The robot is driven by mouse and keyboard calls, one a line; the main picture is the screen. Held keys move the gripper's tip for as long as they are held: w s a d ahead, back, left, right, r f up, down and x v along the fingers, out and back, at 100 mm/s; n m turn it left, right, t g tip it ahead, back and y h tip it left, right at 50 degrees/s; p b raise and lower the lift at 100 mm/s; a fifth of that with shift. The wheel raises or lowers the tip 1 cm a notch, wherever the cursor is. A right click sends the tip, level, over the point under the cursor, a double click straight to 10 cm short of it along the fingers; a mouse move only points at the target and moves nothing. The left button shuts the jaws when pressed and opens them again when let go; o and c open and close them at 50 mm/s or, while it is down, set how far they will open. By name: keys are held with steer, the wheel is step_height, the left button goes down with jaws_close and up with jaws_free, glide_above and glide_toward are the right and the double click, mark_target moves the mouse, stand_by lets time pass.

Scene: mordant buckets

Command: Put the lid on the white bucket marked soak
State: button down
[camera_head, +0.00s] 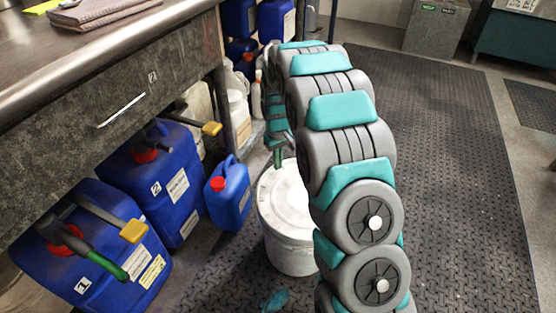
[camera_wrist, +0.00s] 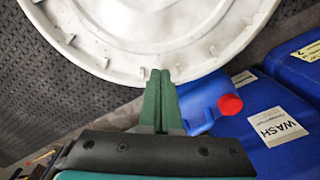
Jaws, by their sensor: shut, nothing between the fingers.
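The white bucket (camera_head: 290,256) stands on the floor mat, partly hidden behind my arm. A round white lid (camera_head: 285,187) covers its top; I cannot tell whether it is pressed fully down. No soak marking shows in either view. In the wrist view the lid (camera_wrist: 150,30) fills the upper part, with small notches along its rim. My gripper (camera_head: 278,165) is at the lid's far-left edge. In the wrist view the green fingers of my gripper (camera_wrist: 160,74) are together and empty, their tips at the rim. I cannot tell whether they touch it.
A small blue can (camera_head: 229,195) with a red cap stands close left of the bucket. Large blue canisters (camera_head: 175,185) stand under the metal-topped bench (camera_head: 110,60); one reads WASH in the wrist view (camera_wrist: 290,122). The black floor mat (camera_head: 450,150) is clear to the right.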

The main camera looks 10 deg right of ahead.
steer(key=shift+f, duration=0.65)
stand_by(0.5)
steer(key=shift+r, duration=5.25)
steer(key=s+r+m, duration=0.1)
steer(key=s+r, duration=0.6)
steer(key=s, duration=0.5)
steer(key=s+r+m+g, duration=0.1)
steer(key=s+r+m, duration=0.1)
steer(key=s, duration=2.9)
steer(key=shift+s+r+g, duration=0.25)
steer(key=shift+r+g, duration=0.15)
